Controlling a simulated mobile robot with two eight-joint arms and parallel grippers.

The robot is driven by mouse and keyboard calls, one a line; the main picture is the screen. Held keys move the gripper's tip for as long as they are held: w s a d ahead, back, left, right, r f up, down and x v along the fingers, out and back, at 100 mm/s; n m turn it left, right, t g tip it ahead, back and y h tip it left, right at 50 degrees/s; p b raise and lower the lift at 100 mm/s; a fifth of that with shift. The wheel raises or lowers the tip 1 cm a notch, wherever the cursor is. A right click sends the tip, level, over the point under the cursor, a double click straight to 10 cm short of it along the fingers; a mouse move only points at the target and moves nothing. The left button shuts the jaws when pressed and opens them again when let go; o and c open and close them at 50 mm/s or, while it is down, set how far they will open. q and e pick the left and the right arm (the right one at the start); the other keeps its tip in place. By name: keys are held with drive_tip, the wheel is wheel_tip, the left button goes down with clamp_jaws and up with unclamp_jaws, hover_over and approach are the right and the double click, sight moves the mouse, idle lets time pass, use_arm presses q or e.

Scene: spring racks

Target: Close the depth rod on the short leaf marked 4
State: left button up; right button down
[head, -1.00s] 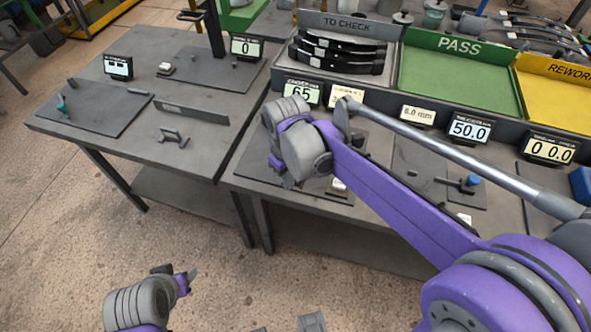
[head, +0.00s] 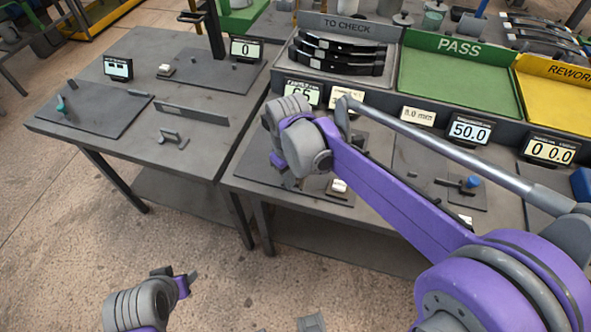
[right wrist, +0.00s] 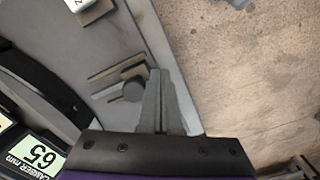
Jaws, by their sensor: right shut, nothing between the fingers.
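My right gripper (head: 288,184) is low over the front left part of the right bench. In the right wrist view its fingers (right wrist: 158,78) are shut and empty. Just left of them is a dark round knob (right wrist: 132,91) with thin bars beside it; I cannot tell whether they touch, or whether this is the depth rod. Several dark curved leaves (head: 340,54) lie in the TO CHECK tray (head: 388,37); no mark 4 is readable. A dark curved strip (right wrist: 40,85) also shows at the wrist view's left. My left gripper (head: 180,274) is over the floor, its jaw unclear.
A camber display (right wrist: 38,158) reads 65. Other displays (head: 470,130) line the bench. A white block (head: 339,186) sits right of my right gripper. The green PASS tray (head: 455,82) and yellow REWORK tray (head: 545,100) stand behind. A second bench (head: 150,140) is left.

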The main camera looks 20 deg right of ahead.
drive_tip(key=shift+w+d, duration=0.55)
drive_tip(key=shift+w, duration=0.25)
drive_tip(key=shift+w+d, duration=0.55)
drive_tip(key=shift+w, duration=0.25)
idle(0.3)
use_arm(q)
drive_tip(key=shift+r, duration=0.15)
use_arm(e)
drive_tip(key=shift+r, duration=0.1)
idle(0.3)
drive_tip(key=shift+s+a+r+p, duration=0.1)
drive_tip(key=shift+r+p, duration=2.05)
drive_tip(key=shift+r, duration=1.3)
use_arm(q)
drive_tip(key=r, duration=0.1)
drive_tip(key=w+r, duration=0.1)
drive_tip(key=r, duration=0.3)
drive_tip(key=shift+w, duration=0.25)
use_arm(e)
drive_tip(key=s+d+f+m+t, duration=0.2)
drive_tip(key=s, duration=0.6)
drive_tip(key=s+d+f+m+t, duration=0.2)
drive_tip(key=s+m+t, duration=0.1)
drive_tip(key=s, duration=0.6)
drive_tip(key=shift+s+f+t, duration=0.2)
drive_tip(key=shift+f+t, duration=0.1)
